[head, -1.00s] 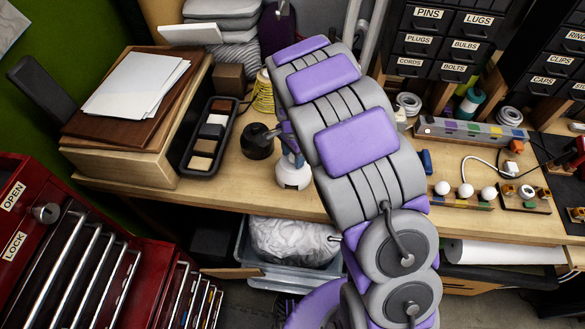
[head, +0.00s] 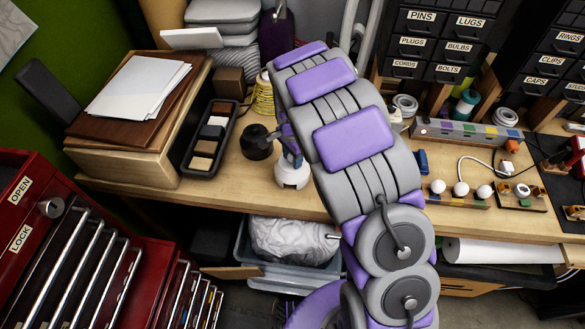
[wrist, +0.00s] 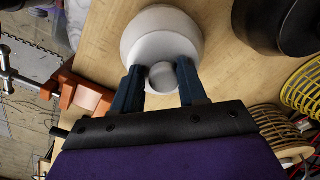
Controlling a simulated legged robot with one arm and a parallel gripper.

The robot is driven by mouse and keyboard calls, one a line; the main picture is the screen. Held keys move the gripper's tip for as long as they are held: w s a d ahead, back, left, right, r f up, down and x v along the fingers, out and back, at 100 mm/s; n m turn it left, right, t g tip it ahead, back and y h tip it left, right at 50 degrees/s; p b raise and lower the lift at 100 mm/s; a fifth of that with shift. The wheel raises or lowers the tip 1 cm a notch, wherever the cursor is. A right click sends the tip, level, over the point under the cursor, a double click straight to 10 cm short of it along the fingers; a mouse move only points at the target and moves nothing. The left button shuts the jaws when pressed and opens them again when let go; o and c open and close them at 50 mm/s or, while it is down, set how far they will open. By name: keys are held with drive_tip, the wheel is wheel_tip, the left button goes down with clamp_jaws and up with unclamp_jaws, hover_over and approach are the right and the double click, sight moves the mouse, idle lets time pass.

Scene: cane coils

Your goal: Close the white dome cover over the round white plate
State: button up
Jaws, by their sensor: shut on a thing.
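A white rounded body (head: 292,173), which looks like the dome cover, stands near the front edge of the wooden bench in the head view, partly hidden by my arm. In the wrist view the white body (wrist: 160,28) is at the top middle, with a pale round knob (wrist: 162,77) on its near side. My gripper (wrist: 160,80) has its two dark blue fingers shut on that knob, one on each side. I cannot make out the round white plate as a separate piece, nor tell whether a gap lies between it and the cover.
A black round pot (head: 257,142) stands close left of the white body. Behind it is a yellow coil (head: 262,95); a black tray (head: 209,138) lies farther left. In the wrist view an orange clamp (wrist: 85,95) sits at the bench edge. The bench (head: 240,190) front is clear.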

drive_tip(key=shift+s+d+f, duration=0.15)
drive_tip(key=shift+s+f, duration=0.4)
drive_tip(key=shift+f, duration=0.3)
drive_tip(key=shift+w+r+p, duration=0.3)
drive_tip(key=shift+r, duration=0.15)
drive_tip(key=shift+w+a+r, duration=0.2)
drive_tip(key=shift+w+r, duration=0.05)
drive_tip(key=shift+r, duration=0.2)
clamp_jaws()
drive_tip(key=shift+w+r+p, duration=0.25)
drive_tip(key=shift+r+p, duration=0.15)
drive_tip(key=shift+r, duration=0.1)
drive_tip(key=shift+r+p, duration=0.7)
drive_tip(key=shift+r, duration=1.2)
